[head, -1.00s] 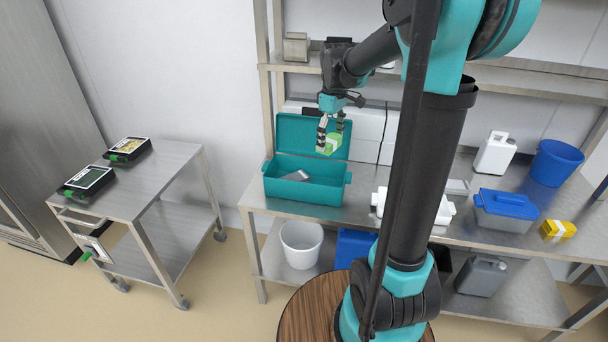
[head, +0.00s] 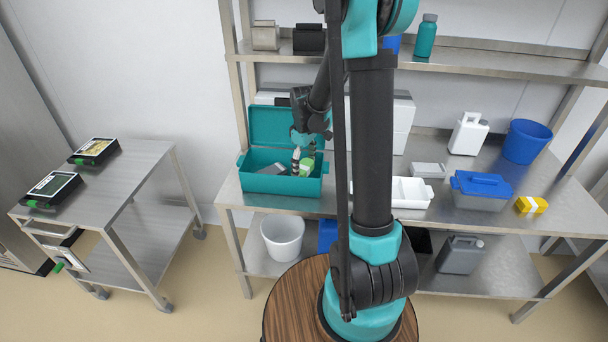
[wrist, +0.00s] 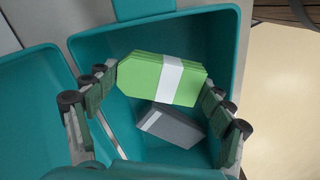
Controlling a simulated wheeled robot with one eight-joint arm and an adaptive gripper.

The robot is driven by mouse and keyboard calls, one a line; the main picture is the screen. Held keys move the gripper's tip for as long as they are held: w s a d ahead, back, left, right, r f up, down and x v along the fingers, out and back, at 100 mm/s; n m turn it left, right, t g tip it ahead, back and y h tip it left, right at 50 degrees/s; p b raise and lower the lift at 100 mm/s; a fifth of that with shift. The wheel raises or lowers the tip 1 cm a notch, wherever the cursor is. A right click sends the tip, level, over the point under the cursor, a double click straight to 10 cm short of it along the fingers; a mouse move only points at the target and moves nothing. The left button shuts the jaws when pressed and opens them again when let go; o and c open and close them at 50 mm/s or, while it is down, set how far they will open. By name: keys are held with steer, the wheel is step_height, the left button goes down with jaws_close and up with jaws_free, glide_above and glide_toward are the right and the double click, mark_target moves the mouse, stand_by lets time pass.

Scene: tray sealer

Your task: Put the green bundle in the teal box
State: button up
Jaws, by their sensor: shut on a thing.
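The green bundle (wrist: 146,78), a stack with a white band, is between the fingers of my gripper (wrist: 155,115) in the wrist view. My gripper is shut on it. In the head view the bundle (head: 307,165) shows beside my fingertips (head: 301,162), at the opening of the teal box (head: 277,186), toward its right end. The teal box has its lid (head: 275,126) standing open at the back. Its walls also show around the bundle in the wrist view (wrist: 222,48). How far the bundle is above the box floor is hard to tell.
A grey bundle (wrist: 172,124) lies inside the teal box, below the green one. A white tray (head: 408,193), a blue-lidded box (head: 482,190) and a yellow bundle (head: 531,205) stand to the right on the steel table. A shelf (head: 480,62) runs above.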

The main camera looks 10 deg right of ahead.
steer(key=shift+f, duration=2.1)
steer(key=o, duration=0.9)
steer(key=shift+f, duration=0.1)
